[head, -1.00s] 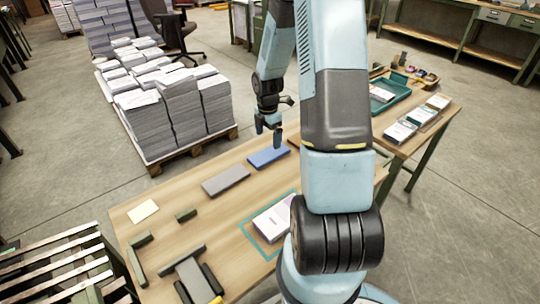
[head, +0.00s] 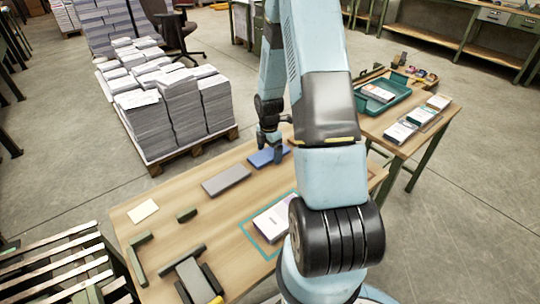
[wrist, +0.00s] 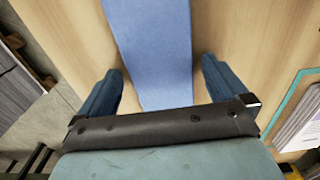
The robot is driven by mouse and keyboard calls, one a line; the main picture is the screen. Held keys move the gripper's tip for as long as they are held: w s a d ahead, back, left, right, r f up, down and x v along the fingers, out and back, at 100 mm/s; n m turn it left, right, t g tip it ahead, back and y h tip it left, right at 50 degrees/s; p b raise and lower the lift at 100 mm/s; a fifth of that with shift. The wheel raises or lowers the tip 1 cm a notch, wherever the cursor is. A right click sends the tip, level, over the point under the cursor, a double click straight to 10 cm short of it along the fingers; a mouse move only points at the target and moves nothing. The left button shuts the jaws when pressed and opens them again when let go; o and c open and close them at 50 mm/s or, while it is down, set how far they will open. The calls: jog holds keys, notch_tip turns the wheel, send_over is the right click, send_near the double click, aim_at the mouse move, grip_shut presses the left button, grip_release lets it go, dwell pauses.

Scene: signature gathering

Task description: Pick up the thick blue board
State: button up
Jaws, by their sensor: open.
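The blue board (head: 266,157) lies flat on the wooden table near its far edge. It also shows in the wrist view (wrist: 152,45), running up from between my fingers to the top edge of the picture. My gripper (head: 269,154) is at the board in the head view, with its fingertips low over it. In the wrist view my gripper (wrist: 160,85) is open, with one dark blue finger on each side of the board's near end. Bare table shows between the board and each finger. I cannot tell how far the fingertips are above the tabletop.
A grey board (head: 226,180) lies left of the blue one. A stack of printed sheets (head: 275,218) sits within a teal outline nearer to me. A teal tray (head: 385,95) stands on the right. Paper piles on a pallet (head: 170,110) stand beyond the table.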

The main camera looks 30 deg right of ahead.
jog(key=shift+c, duration=0.2)
jog(key=c, duration=1.1)
